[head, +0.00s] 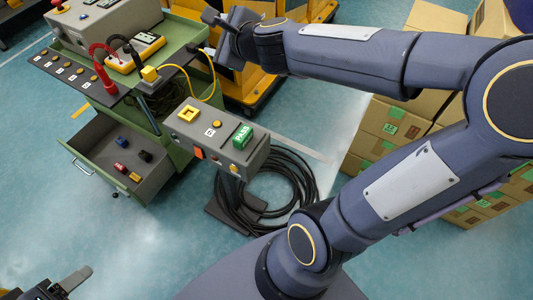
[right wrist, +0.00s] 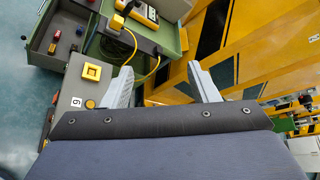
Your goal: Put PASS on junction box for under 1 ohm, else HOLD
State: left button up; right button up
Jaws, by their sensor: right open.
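The grey junction box (head: 213,158) stands on a post in the middle of the head view. A green block marked PASS (head: 242,137) sits on its right part; a yellow square piece (head: 188,114) is on its left part. The box also shows in the right wrist view (right wrist: 68,100). A yellow meter (head: 137,48) with red and black leads lies on the green cart; its reading is too small to tell. My right gripper (head: 218,38) is open and empty, beyond the box beside the cart. Part of my left gripper (head: 72,282) shows at bottom left; its opening is unclear.
The green cart's open drawer (head: 105,190) holds several small coloured pieces. A yellow cable (head: 207,85) loops off the cart. Black cable (head: 285,180) lies coiled on the floor by the post. Cardboard boxes (head: 385,122) stand at right, and yellow equipment (head: 255,88) stands behind.

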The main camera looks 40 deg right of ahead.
jog(key=s+a+f+n+g+y, duration=0.2)
jog(key=s+a+n+y, duration=0.15)
jog(key=s+n, duration=0.5)
jog(key=s+a+f+n+g+y, duration=0.2)
jog(key=s+a+f+n, duration=0.15)
jog(key=s+n, duration=0.45)
jog(key=s+d+f+n+g+h, duration=0.1)
jog(key=s+f+n+g+h, duration=0.1)
jog(key=s+f+n+g, duration=0.2)
jog(key=s+f+n, duration=0.2)
jog(key=s+n, duration=0.2)
jog(key=shift+s+f, duration=0.15)
jog(key=shift+s, duration=0.15)
